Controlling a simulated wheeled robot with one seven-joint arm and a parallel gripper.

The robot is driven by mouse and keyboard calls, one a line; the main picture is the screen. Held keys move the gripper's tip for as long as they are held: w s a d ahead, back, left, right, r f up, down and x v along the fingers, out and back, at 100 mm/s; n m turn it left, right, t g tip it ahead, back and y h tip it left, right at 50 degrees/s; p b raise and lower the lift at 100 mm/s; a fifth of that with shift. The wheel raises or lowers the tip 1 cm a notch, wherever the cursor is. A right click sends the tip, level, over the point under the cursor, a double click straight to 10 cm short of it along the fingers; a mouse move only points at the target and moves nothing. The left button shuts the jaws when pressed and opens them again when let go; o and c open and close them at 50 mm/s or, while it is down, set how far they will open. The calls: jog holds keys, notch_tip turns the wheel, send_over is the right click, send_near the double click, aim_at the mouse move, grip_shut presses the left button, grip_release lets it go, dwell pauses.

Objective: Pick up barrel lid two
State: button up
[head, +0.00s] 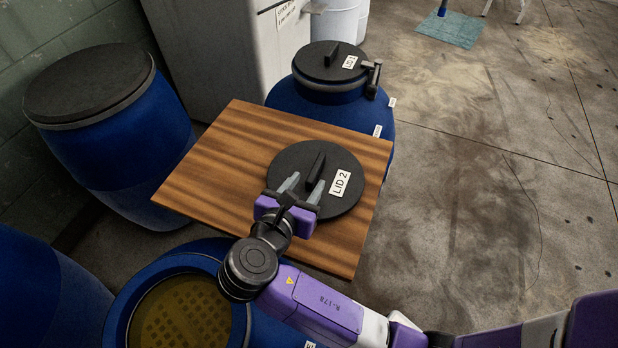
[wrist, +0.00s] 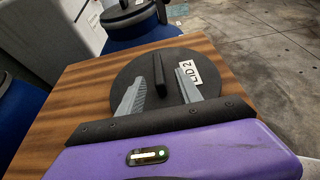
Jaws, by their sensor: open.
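Barrel lid two (head: 328,202) is a black disc with a raised bar handle and a white "LID 2" label. It lies flat on a wooden board (head: 225,145). My gripper (head: 303,184) is open over the near part of the lid. In the wrist view, the lid (wrist: 150,72) is in front of the gripper (wrist: 160,85), with the bar handle between the two grey fingers. A gap shows on each side of the handle. I cannot tell how far down the fingertips reach beside it.
A blue barrel (head: 300,98) with a black lid labelled "LID 1" (head: 330,60) stands behind the board. A closed blue barrel (head: 125,150) stands left. An open barrel (head: 125,310) with a yellowish grate inside is in front. Bare floor (head: 480,150) lies right.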

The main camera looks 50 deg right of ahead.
aim_at(313, 171)
jog(key=shift+w+d+f, duration=0.15)
jog(key=shift+w+f, duration=0.15)
jog(key=shift+f, duration=0.25)
jog(key=x, duration=0.7)
jog(key=shift+w+d+r, duration=0.15)
jog(key=shift+d, duration=0.15)
grip_shut()
dwell(0.8)
